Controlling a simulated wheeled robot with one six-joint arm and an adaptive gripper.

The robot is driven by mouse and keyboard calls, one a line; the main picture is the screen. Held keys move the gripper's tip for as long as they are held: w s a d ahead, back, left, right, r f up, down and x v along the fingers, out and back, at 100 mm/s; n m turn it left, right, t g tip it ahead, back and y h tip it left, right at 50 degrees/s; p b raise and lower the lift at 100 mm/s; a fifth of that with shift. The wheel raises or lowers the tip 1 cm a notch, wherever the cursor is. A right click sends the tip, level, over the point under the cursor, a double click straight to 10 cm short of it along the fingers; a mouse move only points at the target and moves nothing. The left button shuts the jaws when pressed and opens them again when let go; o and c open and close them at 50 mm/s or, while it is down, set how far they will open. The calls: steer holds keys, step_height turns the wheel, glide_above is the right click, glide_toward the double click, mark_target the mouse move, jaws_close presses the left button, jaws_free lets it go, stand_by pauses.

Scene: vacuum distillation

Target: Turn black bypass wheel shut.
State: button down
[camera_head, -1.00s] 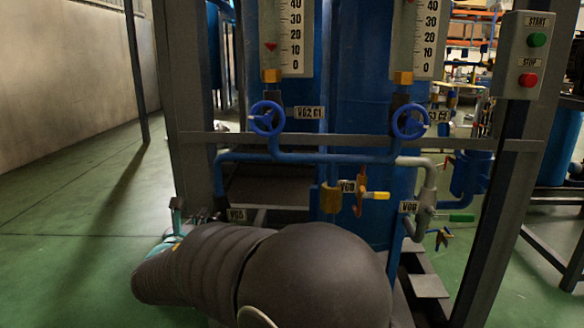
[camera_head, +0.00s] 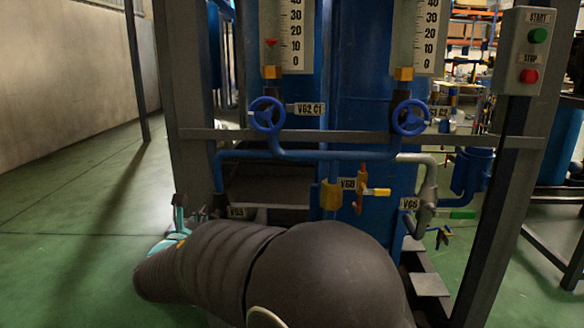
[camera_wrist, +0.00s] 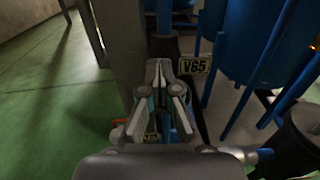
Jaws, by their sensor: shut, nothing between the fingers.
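My gripper (camera_wrist: 158,72) is shut and empty in the wrist view, its fingertips together beside a tag marked V65 (camera_wrist: 194,65). No black wheel shows clearly in either view. In the head view my arm covers the low middle, and only teal parts of my gripper (camera_head: 179,222) show at its left end.
A grey steel post (camera_wrist: 118,50) stands close left of my fingertips, and blue pipes (camera_wrist: 262,65) rise at the right. Two blue handwheels (camera_head: 267,115) (camera_head: 409,117) sit higher on the rig. Green floor is open at the left.

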steer(key=shift+d+f+b, duration=0.2)
steer(key=shift+d+b, duration=0.8)
steer(key=shift+r, duration=0.2)
steer(key=s, duration=0.6)
steer(key=shift+a+r, duration=0.2)
steer(key=shift+r, duration=0.1)
stand_by(0.3)
